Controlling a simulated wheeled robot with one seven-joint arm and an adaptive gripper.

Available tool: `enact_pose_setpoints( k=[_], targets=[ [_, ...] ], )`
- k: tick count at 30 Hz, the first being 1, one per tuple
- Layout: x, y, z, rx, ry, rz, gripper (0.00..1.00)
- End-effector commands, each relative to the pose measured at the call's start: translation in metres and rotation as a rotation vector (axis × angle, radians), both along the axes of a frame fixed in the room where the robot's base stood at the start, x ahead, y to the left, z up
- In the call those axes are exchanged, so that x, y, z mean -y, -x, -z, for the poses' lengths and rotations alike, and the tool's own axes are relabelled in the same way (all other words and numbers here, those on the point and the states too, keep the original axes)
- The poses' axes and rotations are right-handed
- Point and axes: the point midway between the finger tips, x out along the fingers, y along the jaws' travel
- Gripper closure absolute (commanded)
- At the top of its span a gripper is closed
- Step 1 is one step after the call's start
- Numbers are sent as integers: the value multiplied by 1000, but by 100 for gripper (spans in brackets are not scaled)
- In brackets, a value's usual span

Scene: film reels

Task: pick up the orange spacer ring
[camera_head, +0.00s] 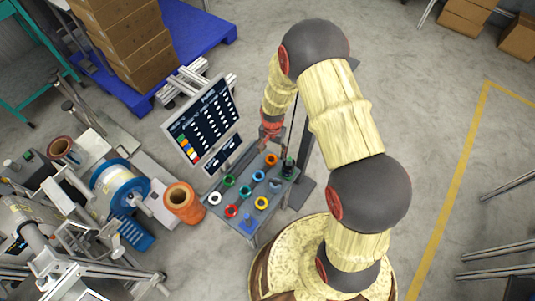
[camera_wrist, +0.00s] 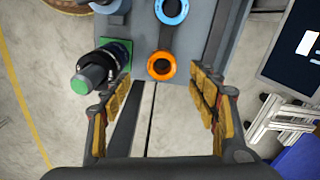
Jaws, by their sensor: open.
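The orange spacer ring (camera_wrist: 161,66) lies flat on the grey bench top (camera_wrist: 197,20), near its edge, in the wrist view. In the head view it shows as a small orange ring (camera_head: 271,159) at the far end of the bench, close to my gripper. My gripper (camera_wrist: 160,100) is open and empty. The fingers do not touch the ring. In the head view my gripper (camera_head: 268,138) is small and partly unclear.
A dark bottle with a green cap (camera_wrist: 95,68) stands on a green pad left of the ring. A blue ring (camera_wrist: 171,10) lies beyond it. A display board (camera_head: 204,118) rises beside the bench. Several other coloured rings and an orange spool (camera_head: 183,203) are nearby.

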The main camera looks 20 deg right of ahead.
Motion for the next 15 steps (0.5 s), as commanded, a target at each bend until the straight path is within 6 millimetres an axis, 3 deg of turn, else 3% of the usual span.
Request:
enact_pose_setpoints(
  k=[15],
  targets=[
    [0,-4,53,-1,0,0,40]
  ],
)
